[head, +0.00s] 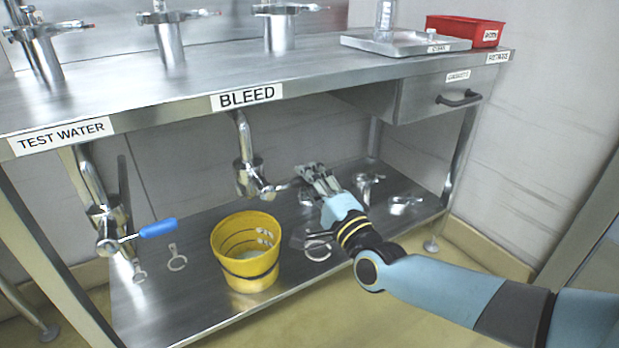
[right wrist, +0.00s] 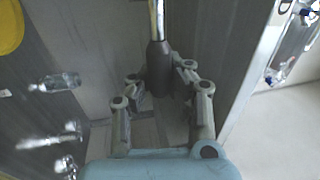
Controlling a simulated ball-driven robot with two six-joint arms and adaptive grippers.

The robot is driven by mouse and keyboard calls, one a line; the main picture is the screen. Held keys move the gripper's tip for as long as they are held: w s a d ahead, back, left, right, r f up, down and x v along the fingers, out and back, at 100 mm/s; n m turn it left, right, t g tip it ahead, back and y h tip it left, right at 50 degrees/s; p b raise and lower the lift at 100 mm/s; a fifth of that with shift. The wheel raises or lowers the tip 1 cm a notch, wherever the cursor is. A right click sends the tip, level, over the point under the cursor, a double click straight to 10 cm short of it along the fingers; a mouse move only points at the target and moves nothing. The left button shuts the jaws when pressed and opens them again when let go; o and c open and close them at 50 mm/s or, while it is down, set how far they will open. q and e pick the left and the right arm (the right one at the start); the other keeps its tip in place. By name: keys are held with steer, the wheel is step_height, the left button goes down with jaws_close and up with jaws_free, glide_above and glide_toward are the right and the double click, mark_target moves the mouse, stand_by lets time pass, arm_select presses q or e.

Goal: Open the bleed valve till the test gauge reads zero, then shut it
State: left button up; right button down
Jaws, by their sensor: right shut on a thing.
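The bleed valve (head: 254,179) hangs on a steel pipe under the bench edge, below the BLEED label (head: 247,96). Its lever points to the right. My right gripper (head: 303,178) is at the lever's end, under the bench. In the right wrist view, the dark grip of the lever (right wrist: 159,62) sits between its fingers, which are shut on it. A yellow bucket (head: 245,268) stands on the lower shelf, below the valve's outlet. No test gauge dial can be made out. My left gripper is not in view.
The TEST WATER valve has a blue lever (head: 158,228) at the left. Loose steel fittings and rings (head: 177,261) lie on the lower shelf (head: 190,310). A drawer (head: 430,97) hangs at the right. A red bin (head: 465,32) and a tray (head: 390,44) stand on top.

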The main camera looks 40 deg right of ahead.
steer(key=shift+s+f, duration=0.2)
steer(key=shift+f, duration=0.2)
steer(key=c, duration=1.2)
jaws_free()
steer(key=shift+r, duration=0.2)
steer(key=shift+o, duration=0.2)
steer(key=shift+r, duration=0.1)
steer(key=v, duration=1.2)
